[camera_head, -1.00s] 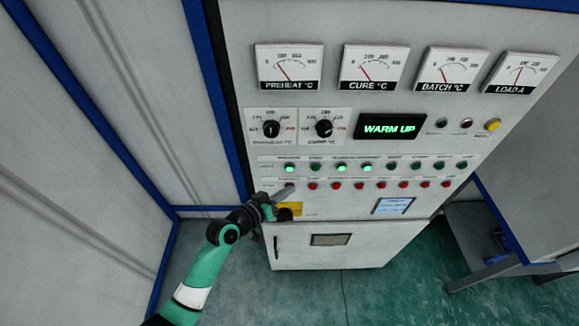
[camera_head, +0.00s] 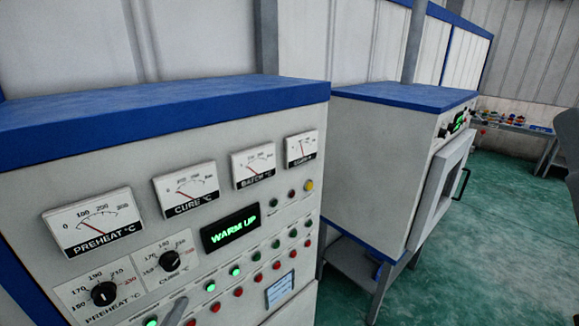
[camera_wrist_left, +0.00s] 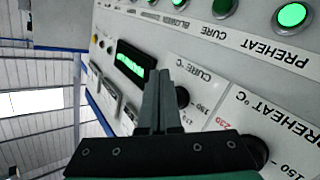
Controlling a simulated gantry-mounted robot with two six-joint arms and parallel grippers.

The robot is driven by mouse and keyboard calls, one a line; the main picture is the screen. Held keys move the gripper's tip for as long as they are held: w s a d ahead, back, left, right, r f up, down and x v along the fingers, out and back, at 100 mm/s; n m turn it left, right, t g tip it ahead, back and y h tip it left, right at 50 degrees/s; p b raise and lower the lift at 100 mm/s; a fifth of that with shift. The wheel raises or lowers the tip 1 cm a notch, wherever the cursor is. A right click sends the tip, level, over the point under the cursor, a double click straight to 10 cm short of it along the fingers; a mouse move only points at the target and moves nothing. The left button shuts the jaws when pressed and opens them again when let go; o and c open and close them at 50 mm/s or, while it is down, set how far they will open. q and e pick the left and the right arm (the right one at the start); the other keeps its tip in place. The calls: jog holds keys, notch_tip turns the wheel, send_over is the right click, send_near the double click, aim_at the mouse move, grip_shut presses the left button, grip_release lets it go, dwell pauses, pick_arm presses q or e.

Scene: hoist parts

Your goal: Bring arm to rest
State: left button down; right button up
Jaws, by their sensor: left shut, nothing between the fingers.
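My left gripper (camera_head: 176,308) shows only as grey fingertips at the bottom edge of the head view, in front of the control panel. In the left wrist view its fingers (camera_wrist_left: 156,80) are together and empty, with the panel behind them. I cannot tell how far they are from the panel. My right gripper is in neither view. The control panel (camera_head: 140,230) carries dials, knobs, buttons and a green WARM UP display (camera_head: 230,229); the display also shows in the left wrist view (camera_wrist_left: 130,66).
The PREHEAT knob (camera_head: 104,293) and CURE knob (camera_head: 170,260) stick out from the panel. A bench with small parts (camera_head: 512,122) is far off.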

pick_arm(q)
jog(key=s+d+r+m+t+h, duration=0.1)
jog(key=d+r+m+t+h, duration=0.3)
jog(key=r, duration=1.1)
jog(key=s+d+r+m+t, duration=0.15)
jog(key=d+r, duration=0.35)
jog(key=r, duration=1)
jog(key=s+r+t+y, duration=0.3)
jog(key=s+r+t, duration=0.2)
jog(key=s+r, duration=0.9)
notch_tip(320, 180, up, 3)
jog(key=shift+f+n+p, duration=0.1)
jog(key=shift+n+p, duration=0.25)
jog(key=shift+n, duration=0.1)
